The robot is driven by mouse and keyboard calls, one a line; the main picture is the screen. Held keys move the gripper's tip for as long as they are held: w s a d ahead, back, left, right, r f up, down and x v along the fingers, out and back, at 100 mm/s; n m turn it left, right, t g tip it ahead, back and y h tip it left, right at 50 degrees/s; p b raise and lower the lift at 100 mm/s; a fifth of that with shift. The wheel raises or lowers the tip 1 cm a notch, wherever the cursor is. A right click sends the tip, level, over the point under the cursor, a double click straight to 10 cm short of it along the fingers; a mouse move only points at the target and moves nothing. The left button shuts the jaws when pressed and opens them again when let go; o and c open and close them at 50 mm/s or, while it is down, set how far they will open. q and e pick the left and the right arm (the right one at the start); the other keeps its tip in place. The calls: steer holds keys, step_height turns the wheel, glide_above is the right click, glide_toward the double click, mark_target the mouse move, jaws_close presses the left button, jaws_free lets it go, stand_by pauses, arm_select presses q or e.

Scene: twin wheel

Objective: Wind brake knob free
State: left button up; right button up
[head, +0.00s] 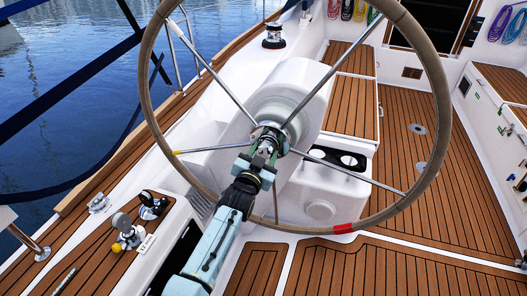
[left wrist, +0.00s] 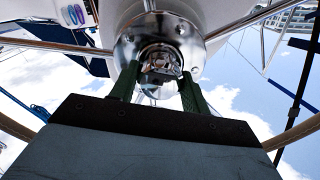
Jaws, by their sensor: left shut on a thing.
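The brake knob (left wrist: 160,62) is a shiny metal piece at the centre of the wheel hub (left wrist: 135,45). My left gripper (head: 268,146) reaches up to the hub in the head view. In the left wrist view its two green fingers (left wrist: 158,86) stand on either side of the knob and are shut on it. In the head view the gripper hides most of the knob. The steering wheel (head: 446,95) has a tan rim, metal spokes and a red band at lower right. My right gripper is in neither view.
A white pedestal (head: 303,72) stands behind the wheel. Two levers (head: 122,222) with round tops rise from the side panel at lower left. A winch (head: 273,36) sits at the back. The teak deck at right is clear.

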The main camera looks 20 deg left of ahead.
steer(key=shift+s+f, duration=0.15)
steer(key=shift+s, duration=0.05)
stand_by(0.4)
arm_select(q)
steer(key=o, duration=1)
steer(key=shift+s, duration=0.1)
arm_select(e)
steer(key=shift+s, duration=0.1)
